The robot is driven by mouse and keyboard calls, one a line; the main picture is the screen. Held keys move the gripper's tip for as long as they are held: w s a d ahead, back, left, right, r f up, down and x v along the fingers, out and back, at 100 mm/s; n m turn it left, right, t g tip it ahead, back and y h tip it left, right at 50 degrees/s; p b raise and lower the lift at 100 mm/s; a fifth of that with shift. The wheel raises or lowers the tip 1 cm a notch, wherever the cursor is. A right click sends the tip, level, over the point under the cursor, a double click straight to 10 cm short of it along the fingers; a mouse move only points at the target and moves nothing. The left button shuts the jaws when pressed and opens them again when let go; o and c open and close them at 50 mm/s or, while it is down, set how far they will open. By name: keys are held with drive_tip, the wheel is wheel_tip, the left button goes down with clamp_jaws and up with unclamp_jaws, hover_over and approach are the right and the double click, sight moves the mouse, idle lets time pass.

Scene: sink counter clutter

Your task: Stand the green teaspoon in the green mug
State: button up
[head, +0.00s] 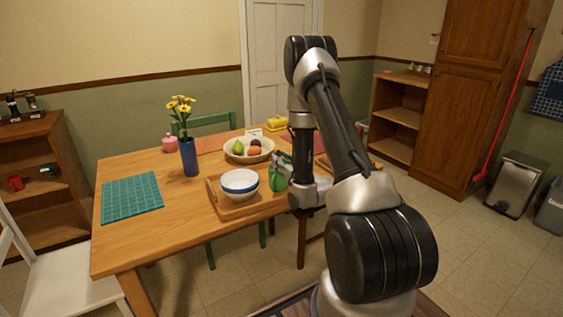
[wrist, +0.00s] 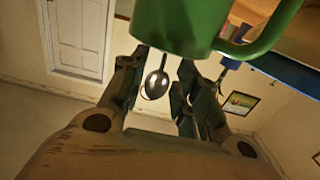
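The green mug (head: 278,180) is beside the bowls at the right of the wooden tray, partly hidden by my arm. In the wrist view, which looks upside down, the mug (wrist: 180,25) fills the top, its handle to the right. A teaspoon (wrist: 157,83) shows its dark metal bowl beyond the mug's rim, with its neck running toward the mug. Its handle is hidden, so I cannot see the green. My gripper (wrist: 158,80) is open, its fingers apart on either side of the spoon's bowl. In the head view the spoon cannot be made out.
Stacked white and blue bowls (head: 240,183) stand on the tray (head: 225,209) just left of the mug. A fruit bowl (head: 249,151) is behind. A blue vase with yellow flowers (head: 189,158) and a green mat (head: 132,193) are left. The table's front left is clear.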

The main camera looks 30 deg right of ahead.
drive_tip(key=shift+o, duration=0.8)
drive_tip(key=s, duration=0.7)
drive_tip(key=shift+s, duration=0.25)
drive_tip(key=shift+d, duration=0.15)
